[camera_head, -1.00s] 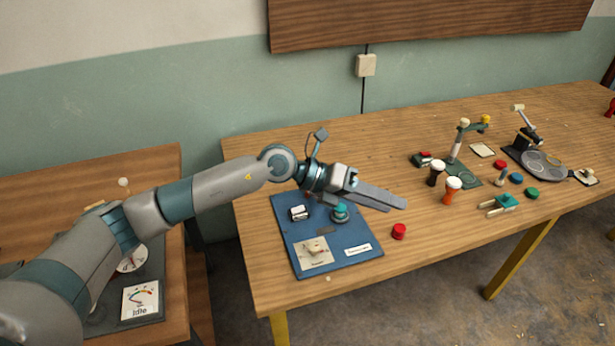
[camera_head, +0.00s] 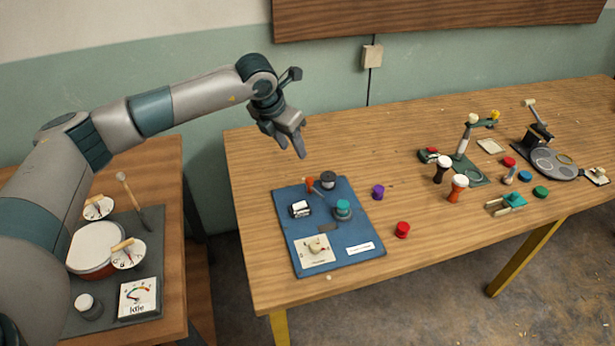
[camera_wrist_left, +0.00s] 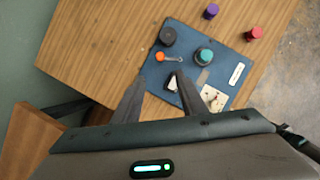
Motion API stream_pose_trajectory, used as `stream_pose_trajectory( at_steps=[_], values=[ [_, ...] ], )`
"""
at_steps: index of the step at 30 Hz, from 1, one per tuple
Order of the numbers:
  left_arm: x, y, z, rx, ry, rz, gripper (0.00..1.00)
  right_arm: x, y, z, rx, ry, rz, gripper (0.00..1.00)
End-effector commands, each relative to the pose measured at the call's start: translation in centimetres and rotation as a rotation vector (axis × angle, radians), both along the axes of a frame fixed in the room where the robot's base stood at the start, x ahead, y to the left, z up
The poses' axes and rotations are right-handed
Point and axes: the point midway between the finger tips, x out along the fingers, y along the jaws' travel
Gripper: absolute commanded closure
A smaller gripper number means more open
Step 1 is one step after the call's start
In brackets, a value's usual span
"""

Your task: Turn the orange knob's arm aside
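The orange knob (camera_head: 310,184) stands near the back edge of the blue board (camera_head: 337,258). In the left wrist view the orange knob (camera_wrist_left: 160,57) has a thin, pale arm (camera_wrist_left: 172,59) reaching right, towards the teal knob. My left gripper (camera_head: 291,149) is in the air above the table, behind the board, fingers pointing down. In the left wrist view its two fingers (camera_wrist_left: 159,77) are apart with nothing between them, and the orange knob shows just beyond the tips. My right gripper is not in view.
On the board, a dark round knob (camera_head: 328,180), a teal knob (camera_head: 342,209) and a white block (camera_head: 300,208) stand close to the orange knob. A purple piece (camera_head: 378,191) and a red piece (camera_head: 402,230) lie right of it. Goblet drums (camera_head: 458,187) stand farther right.

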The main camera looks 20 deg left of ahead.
Motion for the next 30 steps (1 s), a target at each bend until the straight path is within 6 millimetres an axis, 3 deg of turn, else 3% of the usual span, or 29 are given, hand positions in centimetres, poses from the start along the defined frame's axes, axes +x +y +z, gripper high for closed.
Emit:
stream_pose_trajectory(
  at_steps=[11, 30],
  values=[
    [1.0, -0.5, -2.8, -0.001, 0.003, -0.001, 0.62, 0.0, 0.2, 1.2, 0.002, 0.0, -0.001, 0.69],
    [5.0, -2.0, -13.0, -0.001, 0.003, 0.0, 0.62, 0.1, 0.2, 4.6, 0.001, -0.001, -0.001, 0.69]
  ],
)
